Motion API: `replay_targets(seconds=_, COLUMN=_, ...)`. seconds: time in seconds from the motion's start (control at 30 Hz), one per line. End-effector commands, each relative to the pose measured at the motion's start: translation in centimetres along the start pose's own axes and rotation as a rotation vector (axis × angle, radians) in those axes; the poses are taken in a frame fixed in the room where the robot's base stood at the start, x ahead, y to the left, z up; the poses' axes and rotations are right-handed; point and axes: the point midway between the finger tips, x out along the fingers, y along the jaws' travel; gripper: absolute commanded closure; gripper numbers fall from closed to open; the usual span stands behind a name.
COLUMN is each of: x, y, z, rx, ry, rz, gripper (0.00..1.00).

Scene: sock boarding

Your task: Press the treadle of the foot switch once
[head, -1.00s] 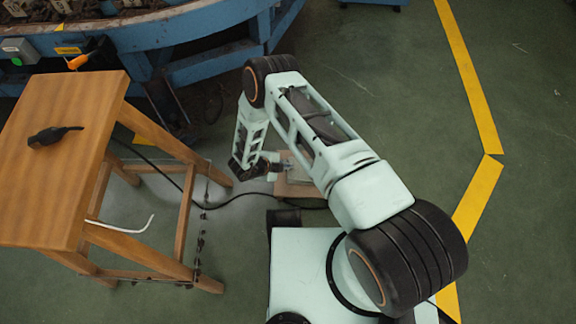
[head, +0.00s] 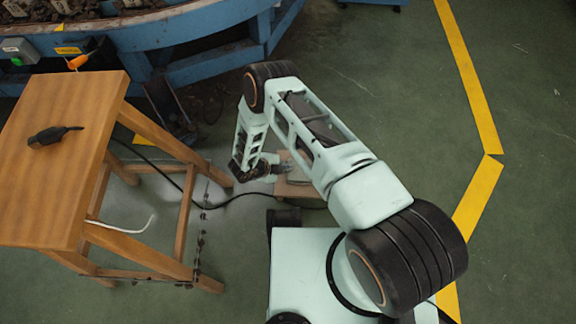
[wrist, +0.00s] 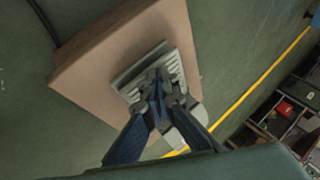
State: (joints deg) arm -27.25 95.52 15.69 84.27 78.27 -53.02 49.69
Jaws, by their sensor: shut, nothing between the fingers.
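The foot switch shows in the wrist view as a grey ribbed treadle (wrist: 128,76) on a brown board (wrist: 95,62). In the head view the board (head: 297,191) lies on the floor, partly hidden behind my arm. My gripper (wrist: 160,92) is shut and empty, with its fingertips over the treadle in the wrist view. I cannot tell whether the tips touch it, or whether the treadle is pushed down. In the head view my gripper (head: 284,168) is at the board's upper left part, close to it.
A black cable (head: 235,201) runs over the floor from the board to the left. A wooden stool (head: 60,170) with a black plug-like object (head: 52,135) on it stands at left. A blue bench (head: 215,68) is behind. The floor at right, with yellow lines, is clear.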

Motion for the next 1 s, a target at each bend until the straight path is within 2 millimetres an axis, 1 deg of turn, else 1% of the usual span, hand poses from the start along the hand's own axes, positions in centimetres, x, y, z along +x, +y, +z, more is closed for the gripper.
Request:
replay_targets(seconds=0.57, x=0.0, y=0.0, z=0.0, rx=0.0, ry=-0.001, rz=0.001, gripper=1.0)
replay_targets(seconds=1.0, x=-1.7, y=-1.3, z=-1.3, rx=0.0, ry=0.0, rz=0.0, gripper=1.0)
